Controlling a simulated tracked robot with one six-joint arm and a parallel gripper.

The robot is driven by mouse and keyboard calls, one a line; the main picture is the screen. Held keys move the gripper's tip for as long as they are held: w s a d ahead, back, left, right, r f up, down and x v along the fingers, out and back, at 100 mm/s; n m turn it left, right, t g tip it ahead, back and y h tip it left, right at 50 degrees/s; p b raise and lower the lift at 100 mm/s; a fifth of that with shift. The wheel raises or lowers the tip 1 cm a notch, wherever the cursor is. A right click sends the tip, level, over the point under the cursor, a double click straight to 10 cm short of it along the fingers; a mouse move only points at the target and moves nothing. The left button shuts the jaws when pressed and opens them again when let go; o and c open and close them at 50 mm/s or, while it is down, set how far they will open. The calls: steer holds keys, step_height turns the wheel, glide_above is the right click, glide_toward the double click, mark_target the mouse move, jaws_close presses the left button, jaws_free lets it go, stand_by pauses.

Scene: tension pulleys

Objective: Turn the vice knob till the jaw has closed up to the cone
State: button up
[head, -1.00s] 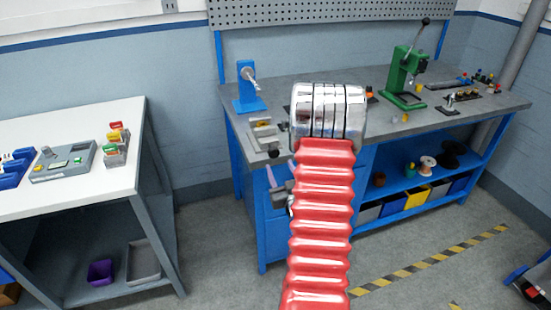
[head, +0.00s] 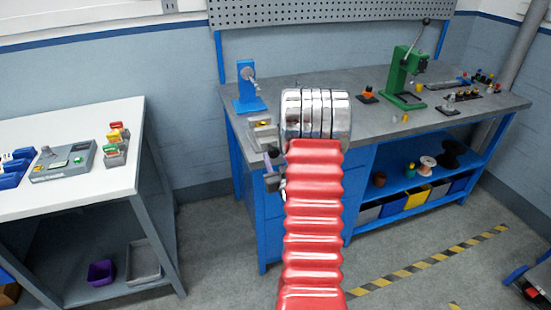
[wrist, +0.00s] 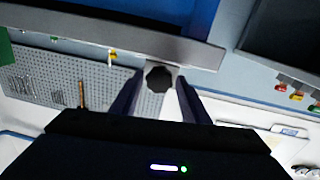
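The grey vice (head: 257,138) sits at the front left edge of the workbench, with a small yellow cone (head: 263,123) in it. In the head view my arm covers the area just right of the vice, and the gap between jaw and cone is too small to judge. The dark vice knob (wrist: 160,78) faces my wrist camera, in front of a grey block. My gripper (wrist: 160,76) is open, one finger on each side of the knob near the tips. Gaps seem to show beside the knob; contact cannot be told. In the head view my gripper (head: 270,170) is just below the bench edge.
A blue stand (head: 248,90) is behind the vice. A green press (head: 403,78) and small parts are farther right on the workbench (head: 350,112). A white table (head: 75,190) with a grey device stands left, with clear floor between.

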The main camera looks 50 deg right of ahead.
steer(key=c, duration=0.8)
steer(key=shift+o, duration=0.2)
steer(key=shift+m, duration=0.5)
steer(key=m, duration=0.5)
steer(key=m+y, duration=0.1)
steer(key=m, duration=0.5)
steer(key=shift+d+m, duration=0.1)
steer(key=shift+m, duration=0.2)
steer(key=shift+s, duration=0.1)
steer(key=o, duration=1)
steer(key=shift+r, duration=0.1)
steer(key=shift+o, duration=0.2)
